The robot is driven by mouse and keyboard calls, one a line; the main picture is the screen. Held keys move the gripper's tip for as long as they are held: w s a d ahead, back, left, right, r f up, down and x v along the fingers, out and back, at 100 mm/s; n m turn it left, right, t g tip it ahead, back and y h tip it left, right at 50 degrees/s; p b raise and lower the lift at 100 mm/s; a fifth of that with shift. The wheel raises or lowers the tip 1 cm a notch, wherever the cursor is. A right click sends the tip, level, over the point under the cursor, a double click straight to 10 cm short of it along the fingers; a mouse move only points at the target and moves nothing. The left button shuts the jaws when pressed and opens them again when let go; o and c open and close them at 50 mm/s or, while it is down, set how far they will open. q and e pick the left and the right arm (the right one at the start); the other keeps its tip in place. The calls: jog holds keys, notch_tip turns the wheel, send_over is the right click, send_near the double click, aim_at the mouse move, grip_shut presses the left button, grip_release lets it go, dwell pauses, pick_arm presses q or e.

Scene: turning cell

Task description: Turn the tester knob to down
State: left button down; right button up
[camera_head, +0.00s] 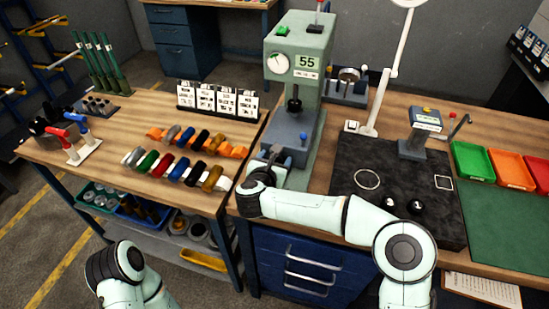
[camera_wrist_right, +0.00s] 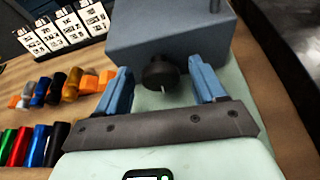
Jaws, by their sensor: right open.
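The tester (camera_head: 300,60) is a pale green machine with a "55" display and a round dial. It stands on the bench in the head view. In the right wrist view its knob (camera_wrist_right: 158,71) is black and round, on the front of a grey block (camera_wrist_right: 165,35). A short pale mark on the knob points toward the bottom of the picture. My right gripper (camera_wrist_right: 163,84) is open, with one blue finger on each side of the knob and visible gaps to both. In the head view my right wrist hides the knob. My left gripper is out of view.
Several coloured cylinders (camera_head: 172,165) lie on the bench to the left, with a row of white cards (camera_head: 217,100) behind them. A black mat (camera_head: 400,185) and a lamp (camera_head: 385,90) are to the right. Green and orange trays (camera_head: 473,160) stand farther right.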

jog(key=shift+w, duration=0.1)
jog(key=c, duration=1)
jog(key=shift+f+b, duration=0.1)
jog(key=shift+b, duration=0.35)
jog(key=shift+a+n+h+b, duration=0.1)
jog(key=shift+n+h+b, duration=0.3)
jog(key=shift+n+b, duration=0.1)
jog(key=shift+a+n, duration=0.1)
jog(key=shift+n, duration=0.4)
jog(key=shift+w+n+g+h, duration=0.1)
jog(key=shift+n+g+h, duration=0.2)
jog(key=shift+n+h, duration=0.9)
jog(key=shift+a, duration=0.1)
jog(key=o, duration=1)
